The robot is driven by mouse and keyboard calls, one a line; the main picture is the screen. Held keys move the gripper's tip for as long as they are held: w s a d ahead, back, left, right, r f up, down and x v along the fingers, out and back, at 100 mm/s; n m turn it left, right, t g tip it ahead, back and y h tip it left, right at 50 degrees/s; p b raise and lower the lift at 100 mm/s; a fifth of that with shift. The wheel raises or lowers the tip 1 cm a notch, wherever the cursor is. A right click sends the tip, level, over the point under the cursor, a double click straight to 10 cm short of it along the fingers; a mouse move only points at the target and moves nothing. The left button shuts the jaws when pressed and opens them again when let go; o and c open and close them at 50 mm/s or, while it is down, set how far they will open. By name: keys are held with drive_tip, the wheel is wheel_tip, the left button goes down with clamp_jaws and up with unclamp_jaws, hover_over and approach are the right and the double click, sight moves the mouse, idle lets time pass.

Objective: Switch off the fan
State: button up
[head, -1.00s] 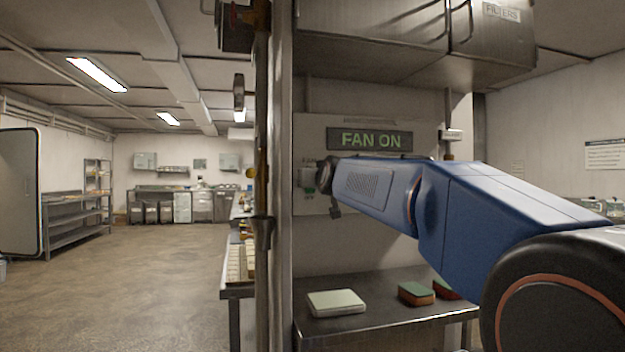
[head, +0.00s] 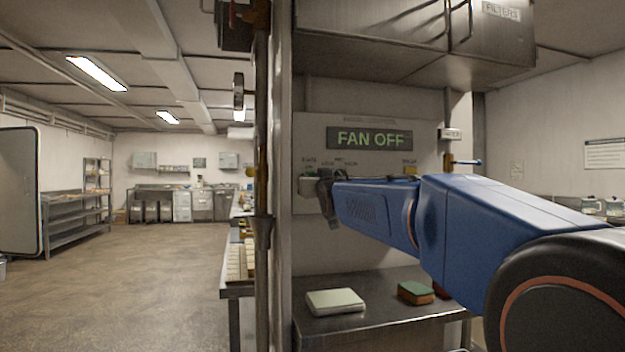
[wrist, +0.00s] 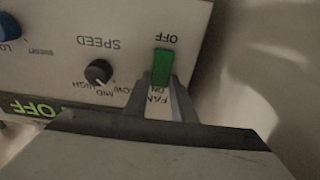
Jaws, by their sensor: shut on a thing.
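The fan control panel (head: 312,125) is on the wall, and its lit sign (head: 369,139) reads FAN OFF. In the wrist view the panel appears upside down, with a green fan switch (wrist: 162,60) between the labels OFF and ON. The green switch lies toward the OFF label. My gripper (wrist: 160,82) has its two fingers on either side of the switch, shut on it. In the head view my gripper (head: 327,188) is at the panel's lower left and hides the switch.
A black speed knob (wrist: 98,72) and a blue knob (wrist: 8,26) sit beside the switch. Below the panel is a metal shelf (head: 385,325) with a pale box (head: 335,302) and a sponge (head: 415,293). A cabinet (head: 375,50) hangs above. Open floor lies left.

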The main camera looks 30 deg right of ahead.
drive_tip(key=shift+f+t, duration=0.25)
drive_tip(key=shift+t, duration=0.55)
drive_tip(key=o, duration=1.1)
drive_tip(key=shift+s, duration=0.1)
drive_tip(key=shift+c, duration=0.2)
drive_tip(key=shift+s, duration=0.1)
drive_tip(key=v, duration=1.7)
drive_tip(key=shift+a, duration=0.25)
drive_tip(key=shift+f, duration=0.15)
